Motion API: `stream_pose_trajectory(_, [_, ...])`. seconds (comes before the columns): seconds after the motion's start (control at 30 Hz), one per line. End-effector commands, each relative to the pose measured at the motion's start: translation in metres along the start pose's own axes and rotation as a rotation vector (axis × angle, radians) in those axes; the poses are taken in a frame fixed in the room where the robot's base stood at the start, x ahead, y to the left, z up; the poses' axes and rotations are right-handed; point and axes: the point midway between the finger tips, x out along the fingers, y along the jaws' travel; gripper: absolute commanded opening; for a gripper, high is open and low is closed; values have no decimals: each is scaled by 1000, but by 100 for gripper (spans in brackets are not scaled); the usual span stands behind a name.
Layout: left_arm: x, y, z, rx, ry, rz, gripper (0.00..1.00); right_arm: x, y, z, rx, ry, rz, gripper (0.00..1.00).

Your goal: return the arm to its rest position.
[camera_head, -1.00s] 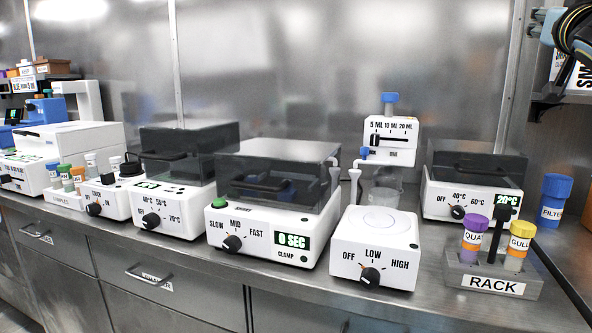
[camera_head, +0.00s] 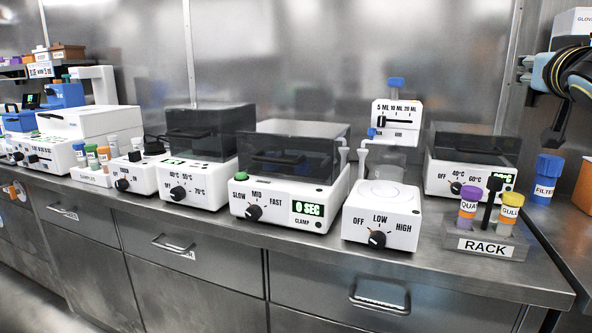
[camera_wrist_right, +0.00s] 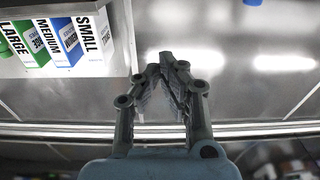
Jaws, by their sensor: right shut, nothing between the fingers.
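My right arm (camera_head: 575,72) comes in at the upper right edge of the head view. Its gripper (camera_head: 552,140) hangs in the air over the right end of the bench, above the blue filter container (camera_head: 545,180) and the rack. In the right wrist view the gripper (camera_wrist_right: 168,60) has its fingertips together with nothing between them. My left arm and gripper are in neither view.
A rack (camera_head: 487,243) with purple- and yellow-capped tubes stands at the bench's right end. Knob-fronted machines line the bench (camera_head: 420,262) to its left. Glove boxes (camera_wrist_right: 60,38) show at the wrist view's upper left. An orange bin (camera_head: 584,190) is at the far right.

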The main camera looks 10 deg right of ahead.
Motion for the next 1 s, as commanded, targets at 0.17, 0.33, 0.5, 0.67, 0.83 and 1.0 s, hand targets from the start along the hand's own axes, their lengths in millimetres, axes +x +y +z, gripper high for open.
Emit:
stream_pose_trajectory(0.17, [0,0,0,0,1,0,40,-29,-17,73,-54,-166,-30,0])
stream_pose_trajectory(0.33, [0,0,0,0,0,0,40,-90,-34,169,-138,-413,-86,0])
stream_pose_trajectory(0.5, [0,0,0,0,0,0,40,-190,-43,266,-242,-720,-183,0])
stream_pose_trajectory(0.67, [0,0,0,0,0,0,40,-270,-44,315,-308,-932,-271,0])
stream_pose_trajectory(0.83, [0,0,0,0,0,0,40,-338,-42,342,-351,-1094,-352,0])
stream_pose_trajectory(1.0, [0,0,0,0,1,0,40,-397,-39,356,-378,-1230,-429,0])
